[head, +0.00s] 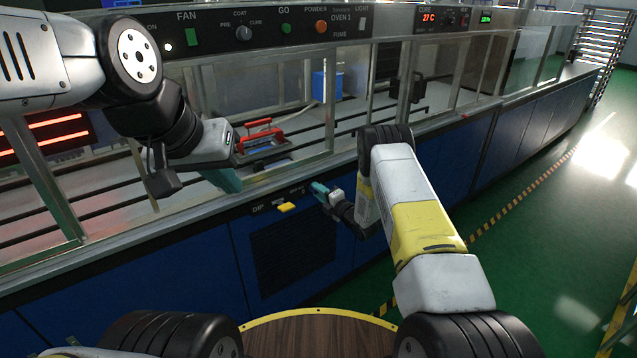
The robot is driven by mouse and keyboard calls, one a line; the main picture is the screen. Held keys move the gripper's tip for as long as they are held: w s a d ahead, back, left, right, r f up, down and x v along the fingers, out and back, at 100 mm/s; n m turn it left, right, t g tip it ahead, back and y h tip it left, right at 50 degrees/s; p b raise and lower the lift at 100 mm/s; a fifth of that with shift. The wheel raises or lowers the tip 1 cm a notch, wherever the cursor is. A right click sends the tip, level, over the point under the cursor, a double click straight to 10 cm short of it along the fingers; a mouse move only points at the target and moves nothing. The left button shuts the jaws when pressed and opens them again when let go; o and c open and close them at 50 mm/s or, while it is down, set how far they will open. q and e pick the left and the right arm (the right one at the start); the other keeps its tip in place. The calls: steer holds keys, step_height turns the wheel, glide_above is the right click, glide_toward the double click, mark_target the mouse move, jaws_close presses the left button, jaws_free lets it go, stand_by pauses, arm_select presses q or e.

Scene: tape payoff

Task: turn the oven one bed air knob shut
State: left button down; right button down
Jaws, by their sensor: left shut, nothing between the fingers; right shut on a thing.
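My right gripper (319,188) reaches the blue front below the oven counter, with its teal fingertips shut at the right end of a labelled strip. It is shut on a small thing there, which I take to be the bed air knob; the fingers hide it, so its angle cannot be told. A yellow knob (287,207) sits just left of the fingers, apart from them. The labels on the strip are too small to read fully. My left gripper (230,181) is shut and empty, in front of the oven window, up and left of the yellow knob.
A dark control panel (262,33) with buttons runs above the oven window. A red-handled tool (258,137) and a blue box (320,86) are behind the window frame. A dark vent grille (293,258) is under the yellow knob. The green floor (540,240) at right is open.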

steer(key=shift+f, duration=0.1)
steer(key=c, duration=1.1)
jaws_free()
steer(key=v, duration=0.8)
